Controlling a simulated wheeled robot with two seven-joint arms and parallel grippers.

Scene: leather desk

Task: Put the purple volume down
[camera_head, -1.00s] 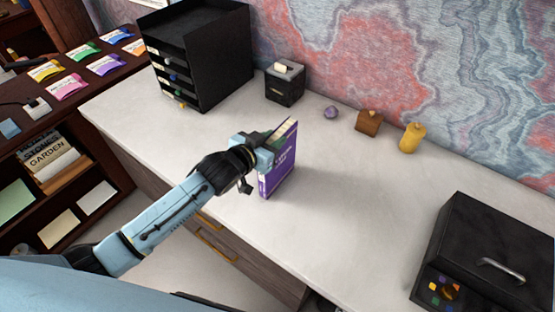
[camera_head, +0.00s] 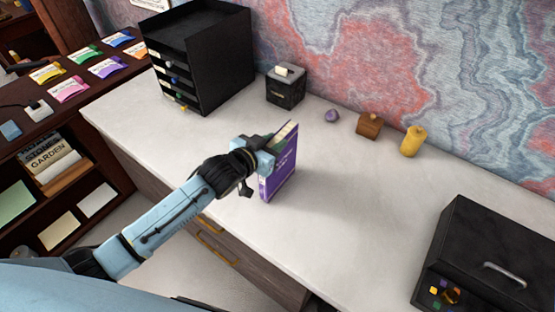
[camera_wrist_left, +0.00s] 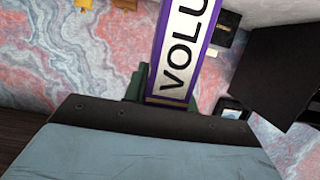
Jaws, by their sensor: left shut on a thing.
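The purple volume (camera_head: 279,175) stands upright near the front edge of the white desk (camera_head: 345,215) in the head view. My left gripper (camera_head: 268,158) is shut on its upper part from the left. In the left wrist view the volume's spine (camera_wrist_left: 185,50), white with black letters "VOLU" and purple edges, fills the middle between the fingers. Whether its lower edge touches the desk is hard to tell. My right gripper is not in view.
A black drawer rack (camera_head: 205,60) and a small black box (camera_head: 285,88) stand behind. A black case (camera_head: 490,255) stands at the right. The desk's middle is clear.

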